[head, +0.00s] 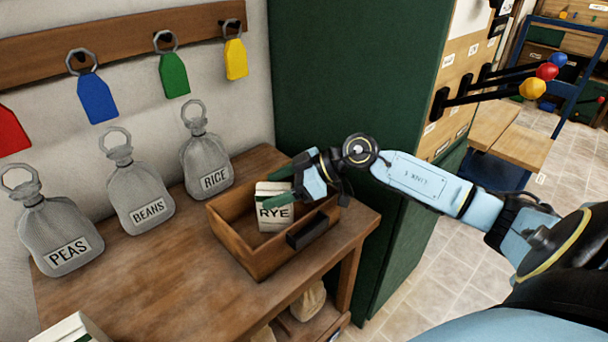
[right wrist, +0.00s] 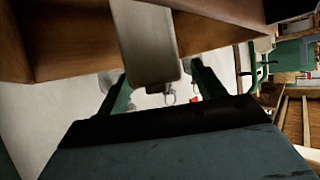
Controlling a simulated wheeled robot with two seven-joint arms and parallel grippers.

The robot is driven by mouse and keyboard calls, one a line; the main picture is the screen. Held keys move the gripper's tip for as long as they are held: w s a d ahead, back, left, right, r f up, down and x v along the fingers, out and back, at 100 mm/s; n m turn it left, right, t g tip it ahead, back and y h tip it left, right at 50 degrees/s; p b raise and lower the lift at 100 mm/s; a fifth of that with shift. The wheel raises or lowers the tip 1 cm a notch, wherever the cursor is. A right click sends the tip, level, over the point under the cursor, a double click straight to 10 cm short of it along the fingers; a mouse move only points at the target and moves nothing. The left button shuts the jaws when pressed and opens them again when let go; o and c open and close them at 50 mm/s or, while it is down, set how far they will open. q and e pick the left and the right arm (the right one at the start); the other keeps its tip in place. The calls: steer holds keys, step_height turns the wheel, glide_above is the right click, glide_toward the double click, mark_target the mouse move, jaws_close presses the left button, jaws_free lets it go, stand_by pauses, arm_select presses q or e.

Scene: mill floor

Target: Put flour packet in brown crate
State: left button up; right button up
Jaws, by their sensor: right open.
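The flour packet (head: 275,215), white with a green band and the word RYE, stands inside the brown wooden crate (head: 238,250) on the bench. The crate also shows in the right wrist view (right wrist: 85,60). My right gripper (head: 284,184) is open at the upper part of the packet, over the crate. In the right wrist view, the packet (right wrist: 145,45) shows pale between the two green fingers (right wrist: 160,85); I cannot tell whether they touch it. My left gripper is not in view.
The bench (head: 150,270) carries grey sacks labelled PEAS (head: 62,235), BEANS (head: 140,195) and RICE (head: 207,165) at the wall. Another pale packet (head: 72,330) is cut off at the bottom left. A green cabinet (head: 350,80) stands behind the crate. Coloured tags (head: 97,98) hang above.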

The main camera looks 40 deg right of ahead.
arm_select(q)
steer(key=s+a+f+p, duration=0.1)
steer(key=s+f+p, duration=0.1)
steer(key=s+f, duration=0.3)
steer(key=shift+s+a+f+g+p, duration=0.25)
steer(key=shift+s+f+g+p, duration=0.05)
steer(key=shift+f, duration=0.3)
arm_select(e)
steer(key=v, duration=1.1)
